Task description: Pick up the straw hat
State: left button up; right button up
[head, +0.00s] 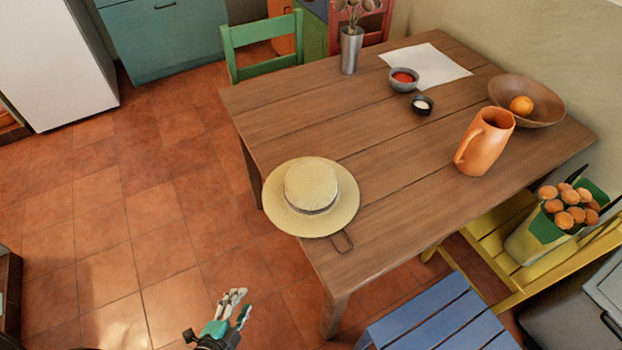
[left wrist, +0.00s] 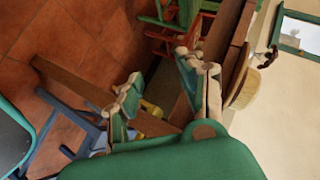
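The straw hat (head: 311,187) is pale yellow with a dark band and lies crown up on the near left corner of the wooden table (head: 410,195). Its brim reaches over the table's left edge. A tan rounded shape in the left wrist view, beyond the table edge, looks like the hat (left wrist: 244,88). My left gripper (head: 240,303) is below and left of the hat in the head view, over the floor and apart from the table. Its fingers (left wrist: 160,85) are spread with nothing between them. My right gripper is in neither view.
A thin dark loop (head: 342,241) lies beside the brim. An orange pitcher (head: 485,142), a wooden bowl (head: 545,98), small bowls and a metal vase (head: 351,50) stand farther off. A blue chair (head: 440,318) is at the table's near side. Floor on the left is clear.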

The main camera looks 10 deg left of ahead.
pick_arm(q)
notch_tip(320, 180, up, 6)
jog(key=w+d+m+t+h+b, duration=0.1)
jog(key=w+m+t+b, duration=0.15)
jog(key=m+b, duration=0.2)
jog(key=m+t+h+b, duration=0.1)
jog(key=m+t+b, duration=0.1)
jog(key=t, duration=0.1)
send_near(274, 217)
jog(key=shift+n+g, duration=0.25)
jog(key=shift+p+x, duration=0.45)
jog(key=shift+x, duration=4.6)
jog(key=shift+f, duration=0.15)
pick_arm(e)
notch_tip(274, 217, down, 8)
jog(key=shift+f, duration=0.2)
pick_arm(q)
jog(key=shift+c, duration=0.4)
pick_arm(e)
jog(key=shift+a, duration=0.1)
pick_arm(q)
grip_shut()
